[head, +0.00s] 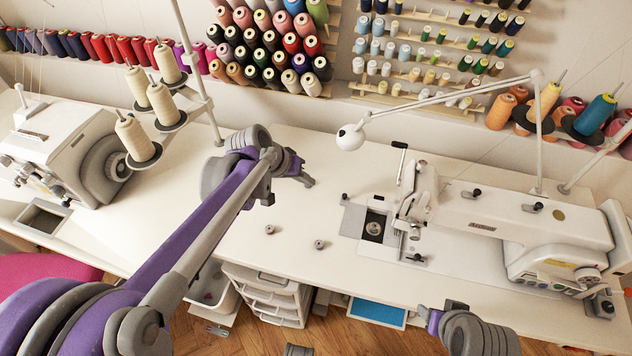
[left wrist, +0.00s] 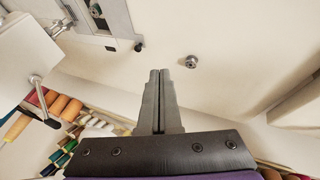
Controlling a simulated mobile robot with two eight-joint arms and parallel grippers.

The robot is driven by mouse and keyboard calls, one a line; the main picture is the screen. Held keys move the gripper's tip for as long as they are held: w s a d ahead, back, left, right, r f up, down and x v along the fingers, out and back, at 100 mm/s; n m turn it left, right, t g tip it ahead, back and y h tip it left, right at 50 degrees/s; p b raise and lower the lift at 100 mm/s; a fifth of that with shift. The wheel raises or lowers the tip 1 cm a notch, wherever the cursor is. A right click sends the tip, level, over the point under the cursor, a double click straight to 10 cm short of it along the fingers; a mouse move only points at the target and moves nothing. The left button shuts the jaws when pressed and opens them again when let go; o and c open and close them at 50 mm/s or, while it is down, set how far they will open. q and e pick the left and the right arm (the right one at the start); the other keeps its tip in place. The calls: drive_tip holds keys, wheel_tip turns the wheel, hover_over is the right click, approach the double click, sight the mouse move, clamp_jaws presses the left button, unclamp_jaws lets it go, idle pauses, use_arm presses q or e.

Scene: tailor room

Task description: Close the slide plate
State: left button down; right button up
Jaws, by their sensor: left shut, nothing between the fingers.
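The slide plate (head: 354,221) is a flat metal plate at the left of the white sewing machine (head: 480,215). A dark opening (head: 374,226) with the round bobbin part lies uncovered to its right. In the left wrist view, part of the metal plate area (left wrist: 95,18) shows at the upper left. My left gripper (head: 308,181) is shut and empty, over the table left of the plate and apart from it. Its closed fingers show in the left wrist view (left wrist: 160,75). My right wrist shows at the bottom right of the head view; its fingertips cannot be made out.
Two small metal bobbins (head: 270,229) (head: 319,244) lie on the white table left of the plate. A small dark knob (head: 345,197) stands by the plate's back left corner. A white lamp (head: 350,137) hangs behind. The table between gripper and plate is mostly clear.

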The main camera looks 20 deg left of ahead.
sight(351, 215)
use_arm(q)
drive_tip(key=b+x, duration=0.1)
drive_tip(key=x, duration=0.6)
drive_tip(key=shift+w+d+f, duration=0.1)
drive_tip(key=shift+d+f, duration=0.05)
drive_tip(key=shift+f, duration=0.15)
drive_tip(key=d, duration=0.2)
drive_tip(key=d+f, duration=0.1)
drive_tip(key=shift+w+f, duration=0.1)
drive_tip(key=shift+w, duration=0.2)
drive_tip(key=shift+w+d+f, duration=0.1)
drive_tip(key=shift+d, duration=0.35)
drive_tip(key=d, duration=0.6)
drive_tip(key=shift+d, duration=0.35)
